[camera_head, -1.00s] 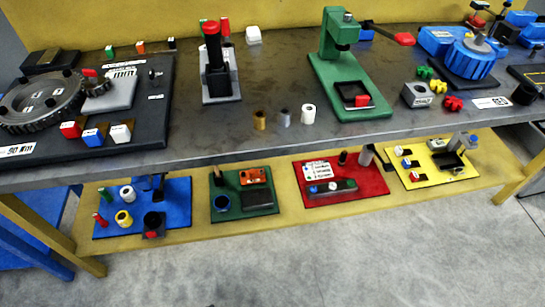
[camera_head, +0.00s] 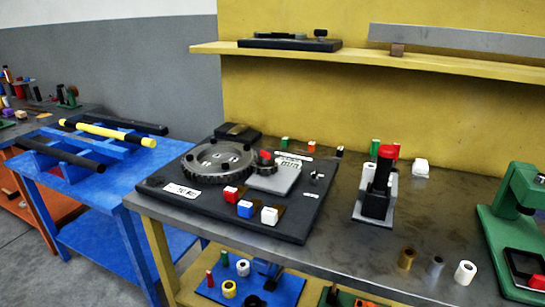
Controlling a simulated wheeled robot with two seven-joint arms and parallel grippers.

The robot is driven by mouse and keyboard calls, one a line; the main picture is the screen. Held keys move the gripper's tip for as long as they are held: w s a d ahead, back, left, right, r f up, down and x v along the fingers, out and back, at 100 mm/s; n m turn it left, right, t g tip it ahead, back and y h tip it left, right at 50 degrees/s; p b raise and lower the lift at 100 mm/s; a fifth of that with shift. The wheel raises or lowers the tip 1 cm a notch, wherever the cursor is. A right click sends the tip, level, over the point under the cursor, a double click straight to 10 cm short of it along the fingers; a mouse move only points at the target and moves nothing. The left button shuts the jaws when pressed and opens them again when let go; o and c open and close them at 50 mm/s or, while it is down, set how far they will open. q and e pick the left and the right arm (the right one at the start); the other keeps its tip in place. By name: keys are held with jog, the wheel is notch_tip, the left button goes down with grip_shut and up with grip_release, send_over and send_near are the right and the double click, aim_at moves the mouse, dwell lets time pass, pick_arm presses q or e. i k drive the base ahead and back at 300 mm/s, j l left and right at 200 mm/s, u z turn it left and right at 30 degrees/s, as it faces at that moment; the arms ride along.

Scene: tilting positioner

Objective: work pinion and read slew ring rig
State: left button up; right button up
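The slew ring rig is a dark base plate (camera_head: 315,207) at the left end of the grey bench. On it lies a large dark toothed slew ring (camera_head: 217,162) with small pale labels. A small pinion (camera_head: 265,158) with a red part on it sits at the ring's right side, beside a light grey plate (camera_head: 275,180) with printed markings. Red (camera_head: 231,193), blue (camera_head: 245,209) and white (camera_head: 269,215) blocks stand in a row near the front of the base. A white label (camera_head: 182,191) is at the front left. Neither gripper shows.
A black press-like tool with a red top (camera_head: 379,185) stands right of the rig. Brass, grey and white cylinders (camera_head: 466,273) and a green press (camera_head: 510,225) are farther right. A blue table (camera_head: 95,180) with bars stands left. A yellow shelf (camera_head: 370,58) hangs behind.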

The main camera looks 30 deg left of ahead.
aim_at(265, 166)
jog(key=u, duration=1.1)
jog(key=i+j+u, duration=0.35)
jog(key=i, duration=0.2)
